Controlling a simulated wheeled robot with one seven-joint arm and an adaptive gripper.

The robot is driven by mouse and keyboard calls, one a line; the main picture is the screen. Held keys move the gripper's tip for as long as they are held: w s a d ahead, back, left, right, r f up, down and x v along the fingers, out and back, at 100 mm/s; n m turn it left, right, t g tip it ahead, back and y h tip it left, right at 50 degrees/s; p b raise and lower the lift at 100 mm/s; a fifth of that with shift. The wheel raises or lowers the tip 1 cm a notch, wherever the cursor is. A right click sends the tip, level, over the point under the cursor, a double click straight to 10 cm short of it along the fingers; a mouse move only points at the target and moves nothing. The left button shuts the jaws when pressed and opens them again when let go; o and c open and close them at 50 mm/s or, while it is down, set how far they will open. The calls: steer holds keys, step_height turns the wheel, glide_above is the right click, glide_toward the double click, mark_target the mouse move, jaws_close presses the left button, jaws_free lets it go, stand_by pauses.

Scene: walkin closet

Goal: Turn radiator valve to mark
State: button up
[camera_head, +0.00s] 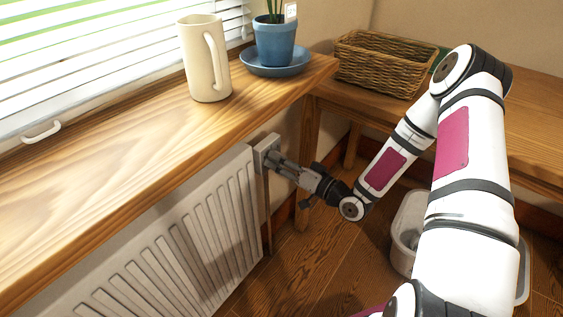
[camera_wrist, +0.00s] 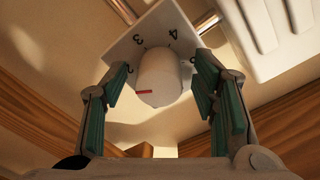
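The radiator valve is a white knob (camera_wrist: 160,78) with a short red line on its end, lying level in the wrist view, left of the knob's middle. Behind it is a square white plate (camera_wrist: 152,42) with dark numerals. I can read 3 and 4; a 2 at the left and a mark at the right are partly hidden by the fingers. In the head view the plate (camera_head: 265,144) is at the radiator's upper right end. My gripper (camera_wrist: 163,68) is open, with green-padded fingers either side of the knob and gaps between. It reaches the plate in the head view (camera_head: 274,158).
The white radiator (camera_head: 170,255) is under a wooden sill (camera_head: 130,150). On the sill are a cream pitcher (camera_head: 200,65) and a blue potted plant (camera_head: 275,42). A wicker basket (camera_head: 385,65) sits on the wooden bench (camera_head: 535,120). A pale bin (camera_head: 405,235) is on the floor.

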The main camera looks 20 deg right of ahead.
steer(key=v, duration=1.2)
steer(key=shift+f, duration=0.1)
stand_by(0.4)
